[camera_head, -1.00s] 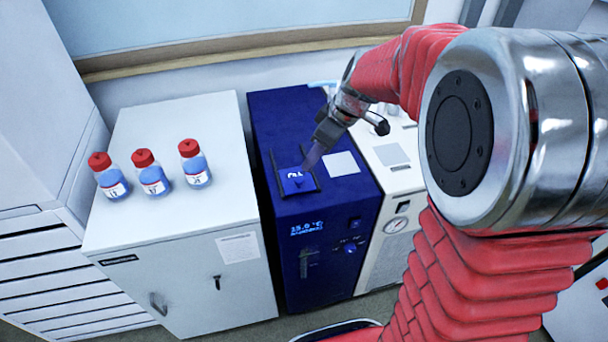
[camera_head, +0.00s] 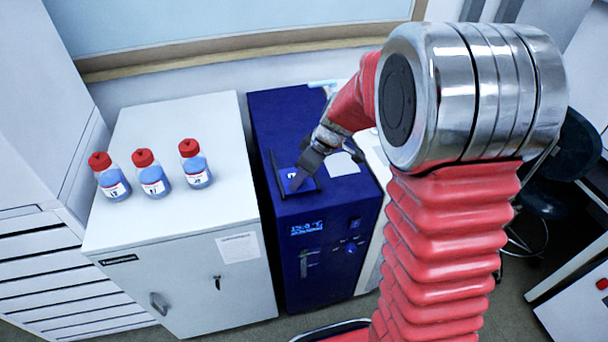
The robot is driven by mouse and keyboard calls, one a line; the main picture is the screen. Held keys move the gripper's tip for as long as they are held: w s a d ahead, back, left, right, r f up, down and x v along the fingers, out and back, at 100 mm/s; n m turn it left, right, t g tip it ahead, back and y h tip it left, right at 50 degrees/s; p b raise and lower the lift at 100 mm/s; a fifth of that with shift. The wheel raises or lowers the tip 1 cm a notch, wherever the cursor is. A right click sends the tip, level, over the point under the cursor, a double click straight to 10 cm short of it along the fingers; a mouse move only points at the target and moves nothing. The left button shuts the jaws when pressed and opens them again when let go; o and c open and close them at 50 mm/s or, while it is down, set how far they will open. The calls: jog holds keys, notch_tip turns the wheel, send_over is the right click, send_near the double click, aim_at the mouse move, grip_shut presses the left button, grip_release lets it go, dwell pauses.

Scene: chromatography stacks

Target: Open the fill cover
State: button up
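The fill cover (camera_head: 289,187) is a small blue square with a white mark, set in a dark frame on top of the dark blue chiller unit (camera_head: 280,125). It looks closed and flat. My gripper (camera_head: 299,181) points down at the cover's right part, with its fingertips at or just above it. I cannot tell whether they touch. The gripper and wrist hide the right side of the cover and frame, and the finger gap is too small to make out.
A white cabinet (camera_head: 150,215) on the left carries three red-capped bottles of blue liquid (camera_head: 155,183). A white unit stands right of the chiller, mostly hidden by my arm. A wall rises behind.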

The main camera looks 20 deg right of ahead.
jog(key=shift+c, duration=0.3)
grip_shut()
dwell(0.3)
